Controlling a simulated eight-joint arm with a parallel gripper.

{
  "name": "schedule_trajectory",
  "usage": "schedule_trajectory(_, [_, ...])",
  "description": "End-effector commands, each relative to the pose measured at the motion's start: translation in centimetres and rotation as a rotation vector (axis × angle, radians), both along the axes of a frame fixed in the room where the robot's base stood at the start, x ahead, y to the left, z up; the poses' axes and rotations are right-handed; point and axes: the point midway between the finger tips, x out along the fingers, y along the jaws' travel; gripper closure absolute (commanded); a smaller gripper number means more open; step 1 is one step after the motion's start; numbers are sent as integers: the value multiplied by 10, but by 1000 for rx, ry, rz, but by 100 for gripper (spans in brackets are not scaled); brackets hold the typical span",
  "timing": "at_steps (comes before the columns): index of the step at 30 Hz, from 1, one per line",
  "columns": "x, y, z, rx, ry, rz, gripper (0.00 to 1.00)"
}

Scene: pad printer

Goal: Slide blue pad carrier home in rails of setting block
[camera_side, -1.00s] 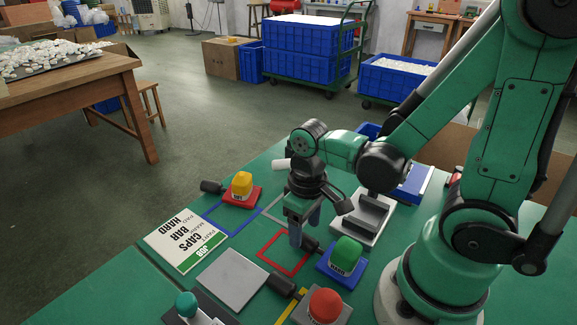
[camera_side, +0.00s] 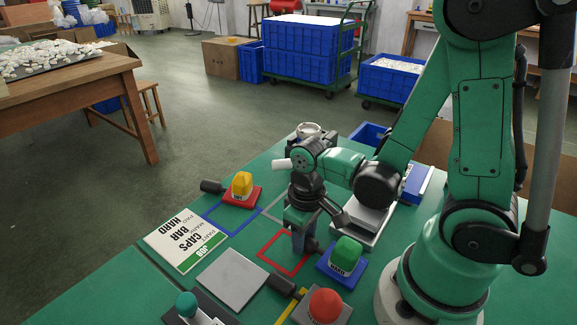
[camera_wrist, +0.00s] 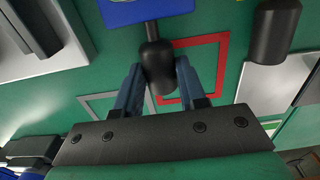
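In the side view my gripper (camera_side: 303,243) is low at the handle. The grey setting block (camera_side: 375,220) stands behind, partly hidden by my arm.
A red outline (camera_side: 268,258) and a blue outline (camera_side: 222,221) mark the table. A red carrier with a yellow pad (camera_side: 240,193) is at left. A grey carrier with a red pad (camera_side: 324,308) is in front. A grey plate (camera_side: 232,281) lies nearby, beside a JOB card (camera_side: 182,240).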

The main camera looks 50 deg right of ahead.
Motion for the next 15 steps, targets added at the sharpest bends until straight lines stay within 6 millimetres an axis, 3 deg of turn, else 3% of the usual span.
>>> schedule_trajectory(15, [1,0,15,0,0,0,100])
